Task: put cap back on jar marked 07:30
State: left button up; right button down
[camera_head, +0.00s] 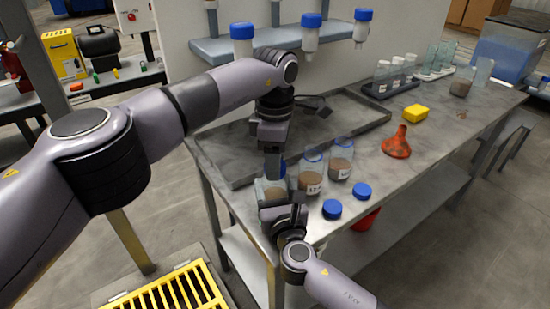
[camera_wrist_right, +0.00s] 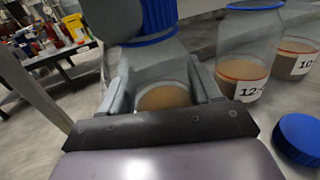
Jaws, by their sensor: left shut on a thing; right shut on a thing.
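My right gripper (camera_head: 284,212) is shut on a clear jar (camera_head: 268,184) with brown contents at the table's near edge. In the right wrist view the jar (camera_wrist_right: 158,72) stands between the two fingers (camera_wrist_right: 165,98). Its label is not visible. My left gripper (camera_head: 273,168) reaches down from above, shut on a blue cap (camera_head: 283,167), mostly hidden in the head view. In the right wrist view the ribbed cap (camera_wrist_right: 160,14) is right at the jar's blue-ringed mouth. I cannot tell whether it is seated.
Two open jars, one marked 12-something (camera_head: 311,178) and one marked 10-something (camera_head: 340,168), stand just right. Two loose blue caps (camera_head: 332,208) (camera_head: 361,190) lie in front.

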pick_arm(q)
jog(key=m, duration=0.7)
jog(key=o, duration=1.2)
jog(key=shift+o, duration=0.2)
notch_tip(320, 180, up, 8)
jog(key=shift+f, duration=0.25)
pick_arm(e)
jog(key=shift+c, duration=0.7)
grip_release()
pick_arm(q)
jog(key=shift+r+p, duration=0.3)
pick_arm(e)
jog(key=shift+v, duration=3.6)
